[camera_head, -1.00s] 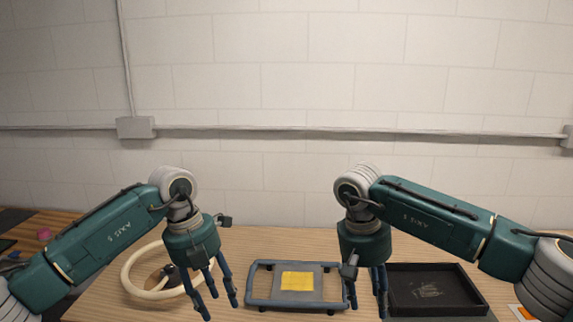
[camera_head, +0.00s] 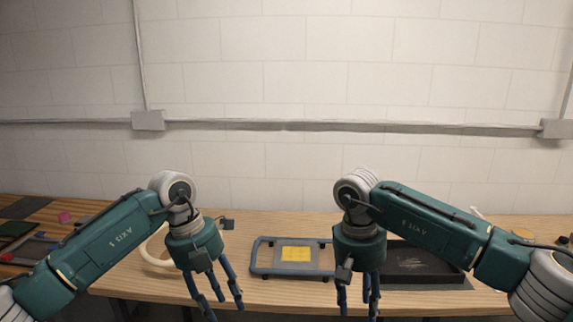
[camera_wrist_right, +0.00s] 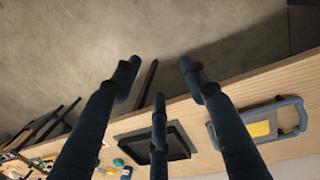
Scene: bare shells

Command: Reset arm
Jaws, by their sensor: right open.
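My left gripper (camera_head: 214,292) hangs at the table's front edge in the head view. Its fingers point down, spread and empty. My right gripper (camera_head: 358,297) also hangs fingers down, right of the middle. In the right wrist view its three fingers (camera_wrist_right: 160,78) are spread with nothing between them. Both arms are bent and hold their hands at about the same height.
A wooden table (camera_head: 240,230) runs along a white block wall. It bears a blue-framed carrier with a yellow panel (camera_head: 296,254), a black tray (camera_head: 425,275), a pale ring (camera_head: 150,262) partly behind my left arm, and small items at left. Bare floor (camera_wrist_right: 100,40) lies before the table.

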